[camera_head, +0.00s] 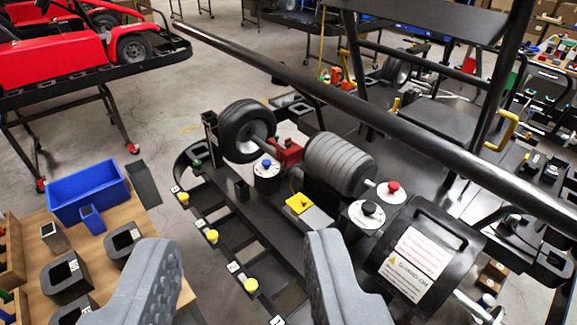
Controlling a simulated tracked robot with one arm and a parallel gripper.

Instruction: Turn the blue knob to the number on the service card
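The blue knob (266,163) sits on top of a white round dial base (267,173), near the middle of the view, beside a black wheel and a red bracket. The marks on its dial are too small to read. A white card (415,264) with a yellow warning triangle and printed text is on a black rounded housing at the right; I cannot read a number on it, nor tell whether it is the service card. My gripper (238,248) is open and empty, its two grey fingers wide apart in the foreground. The blue knob is beyond the fingertips, apart from them.
A red knob (393,187) and a black knob (369,208) sit on white dials to the right. A long black bar (350,105) crosses above the kart stand. A wooden table (150,228) with a blue bin (88,192) is at left. Concrete floor lies beyond.

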